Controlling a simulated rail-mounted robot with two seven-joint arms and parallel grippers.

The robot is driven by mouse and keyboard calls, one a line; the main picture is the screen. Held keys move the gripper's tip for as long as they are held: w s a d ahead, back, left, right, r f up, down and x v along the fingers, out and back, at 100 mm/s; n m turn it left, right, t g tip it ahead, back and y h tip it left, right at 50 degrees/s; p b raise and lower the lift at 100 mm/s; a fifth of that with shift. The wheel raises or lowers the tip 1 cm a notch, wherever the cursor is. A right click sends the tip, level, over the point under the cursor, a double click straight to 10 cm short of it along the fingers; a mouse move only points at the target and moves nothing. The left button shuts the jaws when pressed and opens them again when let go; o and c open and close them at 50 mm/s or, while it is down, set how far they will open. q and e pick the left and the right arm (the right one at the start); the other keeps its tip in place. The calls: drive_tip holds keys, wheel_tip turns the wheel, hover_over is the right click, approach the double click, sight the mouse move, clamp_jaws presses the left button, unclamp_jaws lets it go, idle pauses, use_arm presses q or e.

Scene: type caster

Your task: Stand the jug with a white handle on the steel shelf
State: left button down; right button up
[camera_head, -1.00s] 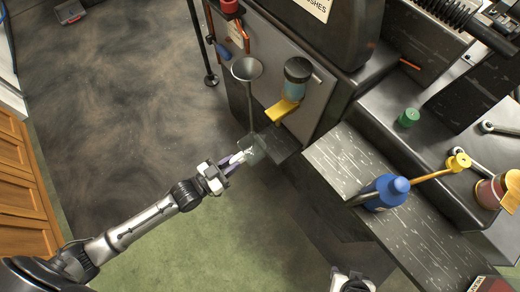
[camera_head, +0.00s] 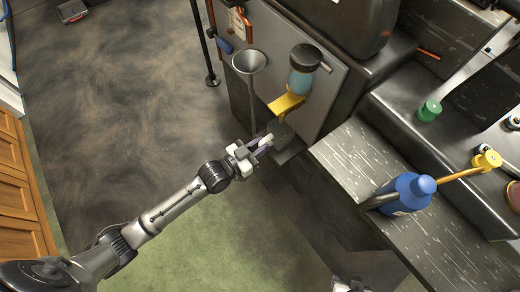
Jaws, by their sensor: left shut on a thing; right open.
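My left gripper (camera_head: 262,146) is shut on the white handle of a translucent grey jug (camera_head: 281,132). The jug is beneath a yellow bracket (camera_head: 287,104) that carries a blue container with a dark lid (camera_head: 304,66). A small grey metal shelf (camera_head: 288,155) juts from the cabinet front just below the jug. The jug looks roughly upright, and I cannot tell whether its base touches this shelf. Part of my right gripper (camera_head: 350,286) shows at the bottom edge, open, far from the jug.
A metal funnel (camera_head: 249,62) on a stem stands left of the bracket. A blue bottle (camera_head: 406,192) stands on the streaked bench (camera_head: 350,160) at right. A green-capped item (camera_head: 429,110) and a yellow knob (camera_head: 487,160) are farther right.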

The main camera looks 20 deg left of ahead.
use_arm(q)
drive_tip(key=shift+s+f, duration=0.1)
drive_tip(key=shift+f, duration=0.65)
drive_tip(key=shift+r, duration=0.1)
use_arm(e)
drive_tip(key=shift+s+f, duration=0.15)
drive_tip(key=shift+f, duration=0.5)
use_arm(q)
drive_tip(key=c, duration=1.1)
unclamp_jaws()
drive_tip(key=shift+f, duration=0.2)
drive_tip(key=shift+o, duration=0.2)
use_arm(e)
drive_tip(key=shift+d, duration=0.1)
use_arm(q)
drive_tip(key=shift+r, duration=0.1)
